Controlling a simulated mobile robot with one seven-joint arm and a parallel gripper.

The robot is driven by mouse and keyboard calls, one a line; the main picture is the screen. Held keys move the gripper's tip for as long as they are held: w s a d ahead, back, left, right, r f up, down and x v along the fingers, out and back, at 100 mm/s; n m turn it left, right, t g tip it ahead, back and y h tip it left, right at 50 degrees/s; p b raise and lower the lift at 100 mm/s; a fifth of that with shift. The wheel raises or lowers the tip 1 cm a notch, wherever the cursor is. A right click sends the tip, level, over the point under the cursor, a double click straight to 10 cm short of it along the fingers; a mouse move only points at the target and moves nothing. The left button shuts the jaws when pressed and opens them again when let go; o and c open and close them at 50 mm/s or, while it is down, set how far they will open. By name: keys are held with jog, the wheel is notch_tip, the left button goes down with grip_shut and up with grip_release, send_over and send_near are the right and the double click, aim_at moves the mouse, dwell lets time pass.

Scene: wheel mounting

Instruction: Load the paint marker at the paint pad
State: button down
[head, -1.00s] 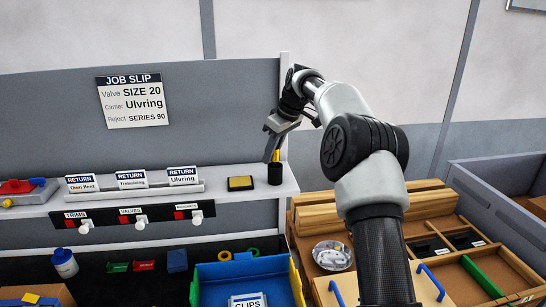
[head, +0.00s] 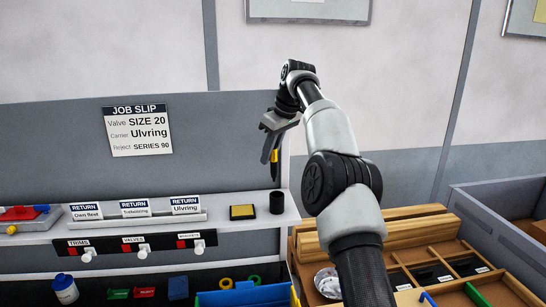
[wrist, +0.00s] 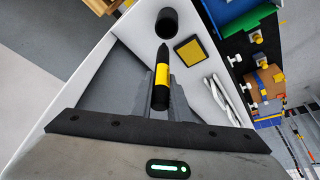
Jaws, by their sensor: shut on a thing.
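The paint marker (wrist: 162,75) is black with a yellow band and a pointed tip, held between the fingers in the wrist view. In the head view the marker (head: 274,163) hangs tip down above the black cup (head: 277,202). My gripper (head: 273,152) is shut on it, and my gripper (wrist: 160,90) also shows in the wrist view. The marker is clear of the cup. The paint pad (head: 242,212), a yellow square in a black frame, lies on the shelf left of the cup. The paint pad (wrist: 189,52) shows right of the marker tip in the wrist view.
The white shelf (head: 225,221) carries a rack of return cards (head: 137,218) to the left. A grey back panel (head: 220,140) with a job slip (head: 137,130) stands behind it. A wooden divided tray (head: 440,265) and grey bin (head: 490,215) are at right.

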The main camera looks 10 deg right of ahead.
jog(key=s+a+f+n+t+h, duration=0.1)
jog(key=s+a+f+t, duration=0.2)
jog(key=a, duration=0.9)
jog(key=shift+s+d+f+b, duration=0.15)
jog(key=shift+f+b, duration=0.2)
jog(key=shift+f, duration=1)
jog(key=shift+w+d+f+b, duration=0.1)
jog(key=shift+f+b, duration=0.25)
jog(key=shift+f, duration=1)
jog(key=shift+s+f+b, duration=0.1)
jog(key=shift+f+b, duration=0.3)
jog(key=shift+f, duration=0.25)
notch_tip(320, 180, up, 7)
jog(key=p, duration=0.2)
dwell(0.7)
